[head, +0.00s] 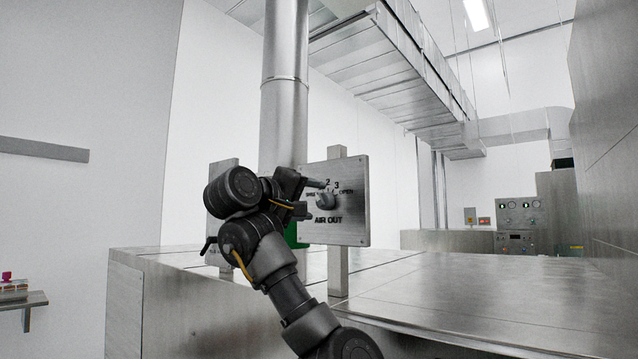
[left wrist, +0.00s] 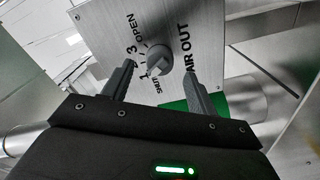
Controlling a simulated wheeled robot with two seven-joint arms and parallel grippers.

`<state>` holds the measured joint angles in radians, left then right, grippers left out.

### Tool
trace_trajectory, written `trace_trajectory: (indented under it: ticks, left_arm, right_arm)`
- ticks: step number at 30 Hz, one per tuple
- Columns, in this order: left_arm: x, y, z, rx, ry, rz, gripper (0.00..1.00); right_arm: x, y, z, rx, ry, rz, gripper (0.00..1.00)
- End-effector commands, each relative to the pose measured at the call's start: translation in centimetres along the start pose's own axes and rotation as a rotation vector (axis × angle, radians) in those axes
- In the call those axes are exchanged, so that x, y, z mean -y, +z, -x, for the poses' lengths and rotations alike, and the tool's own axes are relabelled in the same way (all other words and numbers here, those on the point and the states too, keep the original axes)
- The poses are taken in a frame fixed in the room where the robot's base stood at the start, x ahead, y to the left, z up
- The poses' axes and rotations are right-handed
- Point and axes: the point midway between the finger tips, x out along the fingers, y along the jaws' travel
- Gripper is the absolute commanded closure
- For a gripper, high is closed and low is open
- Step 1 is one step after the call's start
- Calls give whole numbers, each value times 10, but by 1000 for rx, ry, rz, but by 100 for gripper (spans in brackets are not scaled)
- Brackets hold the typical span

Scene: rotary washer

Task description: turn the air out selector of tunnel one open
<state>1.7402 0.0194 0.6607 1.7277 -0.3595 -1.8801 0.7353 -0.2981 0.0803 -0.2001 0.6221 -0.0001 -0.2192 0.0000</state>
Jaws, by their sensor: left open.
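The air out selector (head: 326,201) is a round grey knob on a brushed metal plate (head: 352,222) lettered AIR OUT. Numbers and the word OPEN are printed around it. In the left wrist view the knob (left wrist: 159,59) lies between the fingertips, with OPEN and 3 to its upper left and AIR OUT to its right. My left gripper (head: 311,197) is open in front of the plate, its two fingers (left wrist: 160,72) on either side of the knob in that view. A gap shows around the knob; contact is not visible. The knob's exact pointer setting is unclear. My right gripper is out of view.
The plate stands on a metal post (head: 338,270) above a wide steel top (head: 470,285). A second plate (head: 222,170) stands to the left behind my arm. A vertical duct (head: 284,100) rises behind. A control panel (head: 520,215) is at the far right.

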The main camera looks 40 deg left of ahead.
Motion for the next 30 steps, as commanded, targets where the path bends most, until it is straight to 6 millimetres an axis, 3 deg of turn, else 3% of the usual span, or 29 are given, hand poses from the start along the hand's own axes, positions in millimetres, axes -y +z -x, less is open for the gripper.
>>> trace_trajectory:
  ticks: [1,7,18,28,30]
  left_arm:
    - [-4,-1,-9,2,-1,0,42]
    - [-1,-1,-28,0,0,-1,42]
    - [0,0,-33,-1,1,-1,42]
    - [0,0,-33,0,1,-1,84]
    - [-1,3,-33,0,1,-1,86]
  right_arm:
    - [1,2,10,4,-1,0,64]
    - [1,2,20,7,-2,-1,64]
    - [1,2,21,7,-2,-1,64]
    - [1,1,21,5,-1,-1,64]
    - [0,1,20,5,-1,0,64]
